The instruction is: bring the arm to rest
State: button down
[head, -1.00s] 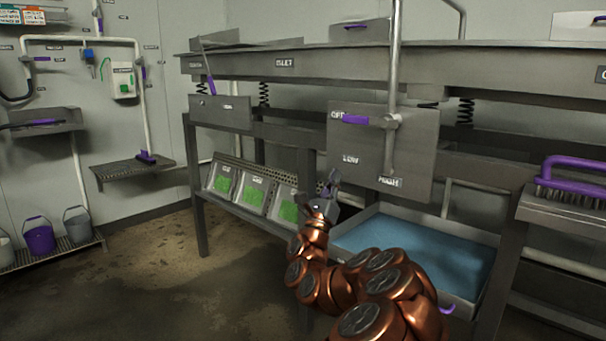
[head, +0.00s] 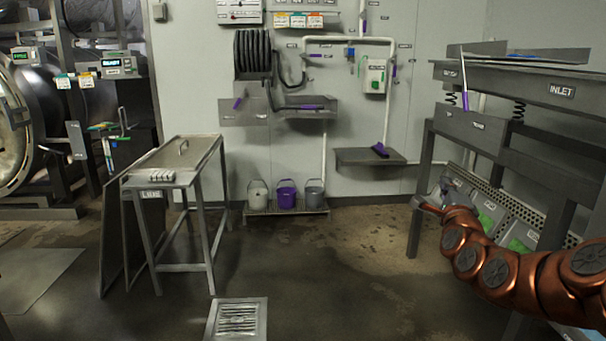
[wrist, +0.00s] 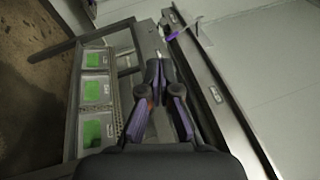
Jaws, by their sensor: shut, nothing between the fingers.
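My gripper (head: 432,200) is at the end of my copper arm, which reaches in from the right edge of the head view. It is beside the left end of the steel inlet frame (head: 480,130), in front of the frame's lower shelf. In the wrist view my gripper (wrist: 160,64) points along the frame, its fingers close together with nothing between them. The trays with green contents (wrist: 97,92) lie to its left in that view. They also show behind my arm in the head view (head: 487,220), partly hidden by it.
A steel table (head: 190,150) stands left of centre, with a panel leaning against it. Three buckets (head: 287,197) stand on a low rack by the back wall, and a shelf (head: 362,157) juts out there. A drain grate (head: 237,318) lies in front. The middle floor is clear.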

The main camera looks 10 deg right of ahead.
jog(key=a+r+n+g+y+p, duration=0.15)
jog(key=a+n+y+p, duration=0.45)
jog(key=a, duration=0.8)
jog(key=s+a+f+n+g+y+p, duration=0.25)
jog(key=s+a+n+g+p, duration=0.45)
jog(key=a, duration=0.4)
jog(key=s+a+r+n+g+p, duration=0.2)
jog(key=s+n+g+p, duration=0.2)
jog(key=s, duration=0.8)
jog(key=s+a+r+n+g+p, duration=0.2)
jog(key=s+n+g+p, duration=0.2)
jog(key=s, duration=0.8)
jog(key=s+a+r+n+g+p, duration=0.2)
jog(key=s+n+g+p, duration=0.1)
jog(key=s, duration=0.9)
jog(key=shift+a+r+n+g+p, duration=0.15)
jog(key=shift+r+n+g+p, duration=0.35)
jog(key=shift+p, duration=0.45)
jog(key=shift+f+h, duration=0.15)
jog(key=shift+h, duration=0.1)
